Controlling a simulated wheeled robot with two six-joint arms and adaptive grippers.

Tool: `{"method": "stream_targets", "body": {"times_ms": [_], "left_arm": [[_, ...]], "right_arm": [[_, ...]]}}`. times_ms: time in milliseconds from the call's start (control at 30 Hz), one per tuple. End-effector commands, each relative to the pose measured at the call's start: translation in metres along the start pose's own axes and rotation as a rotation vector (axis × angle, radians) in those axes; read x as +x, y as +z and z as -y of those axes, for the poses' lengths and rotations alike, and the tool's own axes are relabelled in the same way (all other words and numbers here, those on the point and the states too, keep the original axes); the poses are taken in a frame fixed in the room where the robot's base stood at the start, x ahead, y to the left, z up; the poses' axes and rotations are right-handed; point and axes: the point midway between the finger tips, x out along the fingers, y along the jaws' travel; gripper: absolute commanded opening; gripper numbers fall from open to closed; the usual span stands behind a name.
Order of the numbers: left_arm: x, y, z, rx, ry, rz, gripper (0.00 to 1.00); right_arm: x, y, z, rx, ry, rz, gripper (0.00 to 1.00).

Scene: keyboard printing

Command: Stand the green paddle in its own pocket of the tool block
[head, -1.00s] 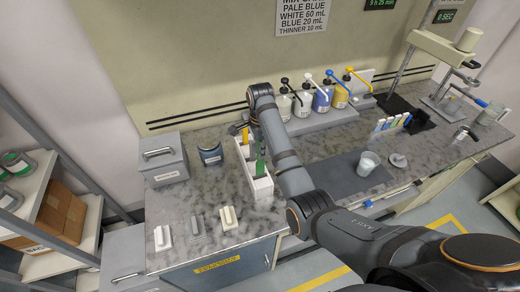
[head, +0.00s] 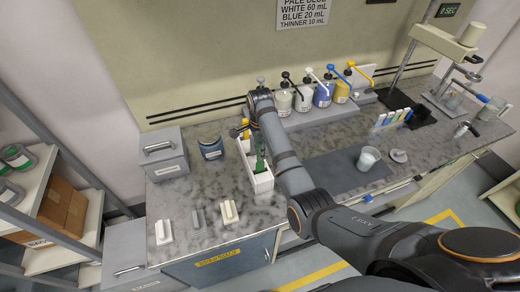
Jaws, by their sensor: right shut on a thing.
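The white tool block (head: 263,185) stands near the middle of the grey stone counter, a long narrow block with pockets along its top. The green paddle (head: 261,167) is at the block's near part, roughly upright. Its lower end meets the block's top in the picture; I cannot tell how deep it sits in a pocket. My right gripper (head: 257,148) points down over the block and is shut on the green paddle's upper part, partly hidden by my own wrist. A yellow-orange piece (head: 245,126) shows at the block's far end. My left gripper is out of view.
A blue-grey jar (head: 211,148) and a grey box (head: 164,154) stand left of the block. Pump bottles (head: 303,97) line the back. A dark mat with a cup (head: 369,158) is to the right.

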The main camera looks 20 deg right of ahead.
Motion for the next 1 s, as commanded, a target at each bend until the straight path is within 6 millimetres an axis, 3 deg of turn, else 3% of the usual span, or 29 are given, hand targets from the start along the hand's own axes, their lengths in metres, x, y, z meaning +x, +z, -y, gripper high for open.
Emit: {"method": "stream_targets", "body": {"times_ms": [367, 1000], "left_arm": [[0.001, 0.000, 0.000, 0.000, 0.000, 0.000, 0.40], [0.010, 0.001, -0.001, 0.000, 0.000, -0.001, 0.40]], "right_arm": [[0.002, 0.000, 0.000, 0.000, 0.000, 0.000, 0.00], [0.031, -0.001, 0.000, 0.000, 0.000, 0.000, 0.00]]}}
